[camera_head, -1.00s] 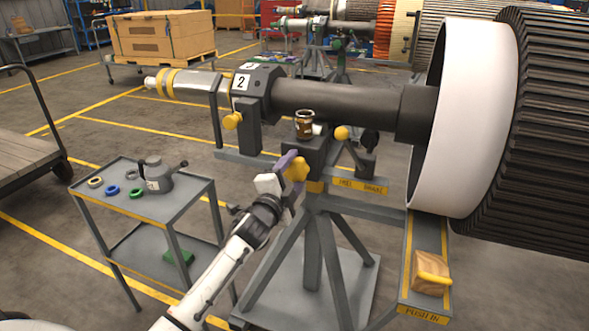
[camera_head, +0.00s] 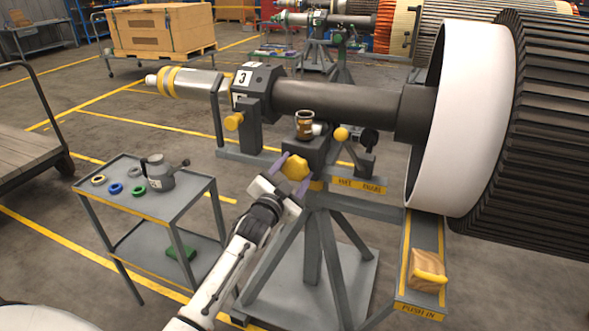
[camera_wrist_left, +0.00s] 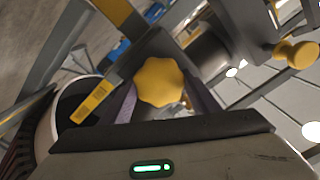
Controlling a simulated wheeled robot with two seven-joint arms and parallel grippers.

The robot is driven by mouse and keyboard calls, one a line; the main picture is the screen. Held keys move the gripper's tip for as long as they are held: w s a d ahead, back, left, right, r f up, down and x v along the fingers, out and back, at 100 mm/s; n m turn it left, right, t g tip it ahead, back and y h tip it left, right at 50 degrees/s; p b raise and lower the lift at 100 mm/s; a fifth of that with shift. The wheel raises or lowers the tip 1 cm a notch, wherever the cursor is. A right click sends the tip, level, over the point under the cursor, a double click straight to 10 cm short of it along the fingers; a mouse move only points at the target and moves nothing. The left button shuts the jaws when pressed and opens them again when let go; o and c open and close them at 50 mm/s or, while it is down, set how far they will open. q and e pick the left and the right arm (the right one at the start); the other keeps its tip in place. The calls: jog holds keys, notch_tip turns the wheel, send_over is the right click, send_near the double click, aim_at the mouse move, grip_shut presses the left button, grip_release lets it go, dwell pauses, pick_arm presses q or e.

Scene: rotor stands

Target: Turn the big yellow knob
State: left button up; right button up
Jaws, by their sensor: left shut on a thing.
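The big yellow knob (camera_head: 295,167) is a lobed knob on the front of the dark block at the top of the rotor stand. It also shows in the left wrist view (camera_wrist_left: 158,82). My left gripper (camera_head: 292,174) is shut on it, with one purple finger on each side. The fingers are partly hidden behind the knob's edges in the wrist view. The block (camera_head: 241,78) around the shaft shows a "3". My right gripper is not in view.
Smaller yellow knobs stand at the left (camera_head: 234,121) and right (camera_head: 341,134) of the stand. A grey cart (camera_head: 150,205) with coloured rings and a grey pot stands at the left. A jar (camera_head: 304,124) sits above the knob. A large white-rimmed rotor (camera_head: 470,110) fills the right.

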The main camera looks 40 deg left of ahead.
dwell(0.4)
pick_arm(q)
jog(key=o, duration=1.1)
jog(key=shift+c, duration=0.2)
jog(key=v, duration=1)
jog(key=shift+s, duration=0.15)
